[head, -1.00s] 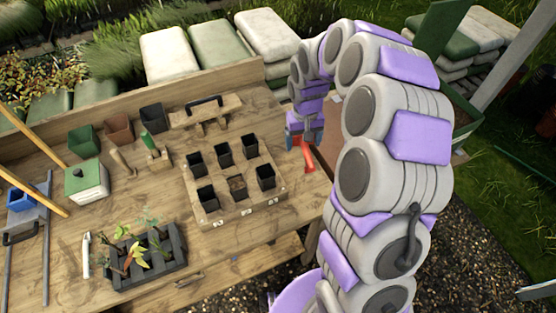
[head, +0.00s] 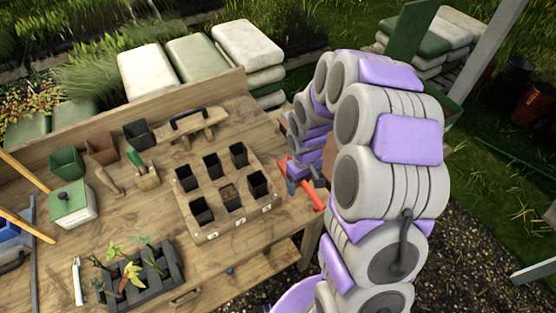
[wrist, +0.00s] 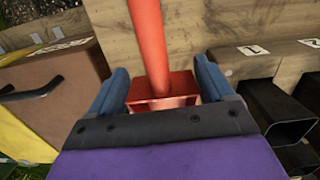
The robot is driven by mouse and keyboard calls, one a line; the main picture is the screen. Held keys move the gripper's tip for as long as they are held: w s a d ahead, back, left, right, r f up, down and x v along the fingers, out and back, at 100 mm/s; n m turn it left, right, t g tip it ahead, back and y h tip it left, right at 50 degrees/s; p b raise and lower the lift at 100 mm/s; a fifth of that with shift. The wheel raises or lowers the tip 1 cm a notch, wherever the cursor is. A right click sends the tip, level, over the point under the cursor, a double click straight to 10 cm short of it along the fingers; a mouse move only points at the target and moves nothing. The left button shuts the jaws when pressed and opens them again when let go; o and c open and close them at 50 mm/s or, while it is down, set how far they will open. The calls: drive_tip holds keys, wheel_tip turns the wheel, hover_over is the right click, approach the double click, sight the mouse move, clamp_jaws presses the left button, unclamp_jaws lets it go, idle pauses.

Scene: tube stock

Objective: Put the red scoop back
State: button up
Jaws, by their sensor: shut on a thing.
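The red scoop (wrist: 152,45) is held in my gripper (wrist: 163,90) in the wrist view. Its boxy red part sits between the two blue fingers, and its long round part reaches away toward the wood. In the head view the scoop (head: 314,197) slants down to the right from my gripper (head: 290,176), by the right end of the wooden bench (head: 150,215). My arm hides part of it. I cannot tell how high it is above the bench.
A numbered wooden pot tray (head: 238,222) with several black pots is just left of my gripper. Brown crate-like sides (wrist: 50,95) with a black handle show at the left of the wrist view. Grass and gravel lie beyond the bench's right end.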

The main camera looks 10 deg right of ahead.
drive_tip(key=w+a, duration=0.1)
drive_tip(key=w, duration=0.3)
drive_tip(key=w+a+f+b, duration=0.1)
drive_tip(key=w, duration=0.4)
drive_tip(key=w+a, duration=0.1)
drive_tip(key=w, duration=0.3)
drive_tip(key=shift+w+a+f+b, duration=0.2)
drive_tip(key=shift+w+a+b, duration=0.1)
drive_tip(key=shift+b, duration=0.1)
drive_tip(key=shift+w+d, duration=0.15)
drive_tip(key=shift+w, duration=0.2)
wheel_tip(320, 180, down, 4)
drive_tip(key=shift+r+b, duration=0.1)
drive_tip(key=shift+b, duration=0.45)
drive_tip(key=shift+r, duration=0.1)
drive_tip(key=shift+a, duration=0.2)
drive_tip(key=o, duration=1.6)
drive_tip(key=shift+d, duration=0.1)
drive_tip(key=shift+c, duration=0.2)
